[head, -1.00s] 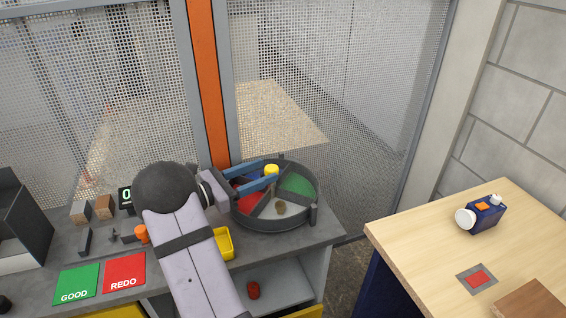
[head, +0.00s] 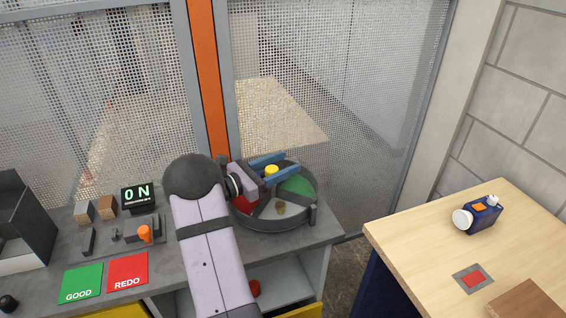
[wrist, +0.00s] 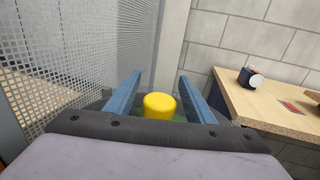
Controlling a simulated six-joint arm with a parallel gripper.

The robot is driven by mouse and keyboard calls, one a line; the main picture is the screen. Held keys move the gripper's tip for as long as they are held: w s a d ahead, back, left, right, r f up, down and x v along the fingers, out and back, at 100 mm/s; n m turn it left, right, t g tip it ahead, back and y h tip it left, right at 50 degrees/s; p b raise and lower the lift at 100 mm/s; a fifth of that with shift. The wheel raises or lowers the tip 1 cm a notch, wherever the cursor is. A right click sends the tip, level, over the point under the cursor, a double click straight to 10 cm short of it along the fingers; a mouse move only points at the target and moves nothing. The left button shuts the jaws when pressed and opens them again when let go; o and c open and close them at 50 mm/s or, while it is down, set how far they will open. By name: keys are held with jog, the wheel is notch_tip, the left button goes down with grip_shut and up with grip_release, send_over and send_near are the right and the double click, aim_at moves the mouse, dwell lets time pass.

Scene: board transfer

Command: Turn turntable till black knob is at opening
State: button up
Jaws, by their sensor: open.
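The turntable (head: 265,224) is a round grey tray with a raised rim and dividers, standing at the right end of the grey bench. Red, green and pale sectors show, and a small brownish object (head: 280,208) lies in the pale front one. A yellow knob (head: 271,170) stands at its centre. My gripper (head: 275,164) is open over the turntable, its blue fingers on either side of the yellow knob. In the wrist view the yellow knob (wrist: 159,105) sits between the fingers, with gaps on both sides. I cannot make out a black knob. My arm hides the turntable's left edge.
A mesh fence (head: 340,80) rises behind the bench. Left are GOOD (head: 81,283) and REDO (head: 127,272) pads and a display (head: 138,197). A wooden table (head: 430,240) stands right, across a gap.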

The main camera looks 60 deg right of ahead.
jog(key=shift+d, duration=0.1)
grip_shut()
jog(key=shift+n+t+h, duration=0.4)
jog(key=shift+n+t, duration=0.1)
jog(key=shift+t, duration=0.2)
jog(key=shift+w+d+f+n+t+h+b, duration=0.1)
jog(key=shift+w+n+t+h+b, duration=0.15)
jog(key=shift+n+t+b, duration=0.5)
jog(key=shift+w+d+n+t+h+b, duration=0.15)
jog(key=shift+n+t+b, duration=0.35)
jog(key=shift+t, duration=0.55)
jog(key=shift+w+f+n+t+h+b, duration=0.1)
jog(key=shift+w+n+t+h+b, duration=0.15)
jog(key=shift+n+t+b, duration=0.5)
jog(key=n+t+b, duration=0.1)
jog(key=t+b, duration=0.1)
jog(key=w+n+t+b, duration=0.1)
jog(key=t+b, duration=0.1)
jog(key=t, duration=0.1)
jog(key=shift+n+b, duration=0.35)
jog(key=shift+n, duration=0.05)
jog(key=shift+w+r+n+t+b, duration=0.1)
jog(key=shift+n+t+b, duration=0.3)
jog(key=shift+t+b, duration=0.35)
jog(key=shift+w+r+t, duration=0.1)
jog(key=shift+w+t, duration=0.05)
jog(key=shift+t, duration=0.15)
grip_release()
jog(key=shift+a, duration=0.1)
